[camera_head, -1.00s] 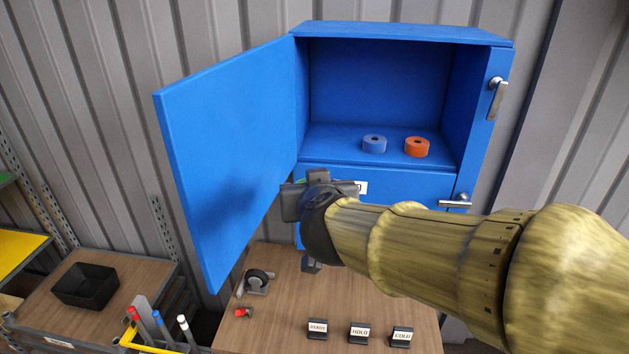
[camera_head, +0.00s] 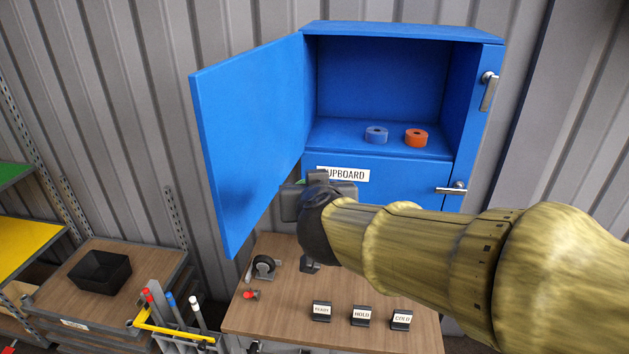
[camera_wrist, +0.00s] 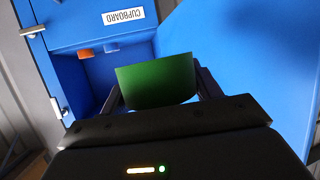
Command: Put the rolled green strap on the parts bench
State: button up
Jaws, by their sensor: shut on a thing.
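My gripper (camera_wrist: 158,84) is shut on the rolled green strap (camera_wrist: 157,80), which sits between its two dark fingers in the wrist view. In the head view my gripper (camera_head: 304,198) is in front of the lower cupboard, above a wooden bench (camera_head: 285,315); only a sliver of green shows there. Another wooden-topped bench (camera_head: 62,288) stands at the left with a small white label too small to read. I cannot tell by lettering which is the parts bench.
The blue cupboard (camera_head: 402,30) has its door (camera_head: 245,140) swung open to the left; blue (camera_head: 376,135) and orange (camera_head: 416,138) rolls stand inside. A black bin (camera_head: 100,271), a caster (camera_head: 264,266), label blocks (camera_head: 361,316) and upright coloured-tip rods (camera_head: 172,308) occupy the benches.

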jog(key=shift+s, duration=0.55)
jog(key=shift+w+f, duration=0.1)
jog(key=shift+w, duration=0.2)
jog(key=w+d+f+m+h+b, duration=0.1)
jog(key=w+d+f+b, duration=0.3)
jog(key=f, duration=0.7)
jog(key=w+d+f+m+h+b, duration=0.15)
jog(key=w+d+f, duration=0.3)
jog(key=f, duration=0.55)
jog(key=w+d+f+m+h+b, duration=0.1)
jog(key=w+d+f+h+b, duration=0.25)
jog(key=f, duration=0.75)
jog(key=s+d+f+y+b, duration=0.1)
jog(key=f+b, duration=0.1)
jog(key=f, duration=0.8)
jog(key=s+d+f+n+y+b, duration=0.1)
jog(key=s+d+f+b, duration=0.1)
jog(key=f, duration=0.8)
jog(key=s+d+f+y+b, duration=0.1)
jog(key=f+b, duration=0.3)
jog(key=f, duration=0.5)
jog(key=shift+s+d+f+n+y, duration=0.35)
jog(key=shift+s+d+f+y, duration=0.05)
jog(key=shift+s+d, duration=0.35)
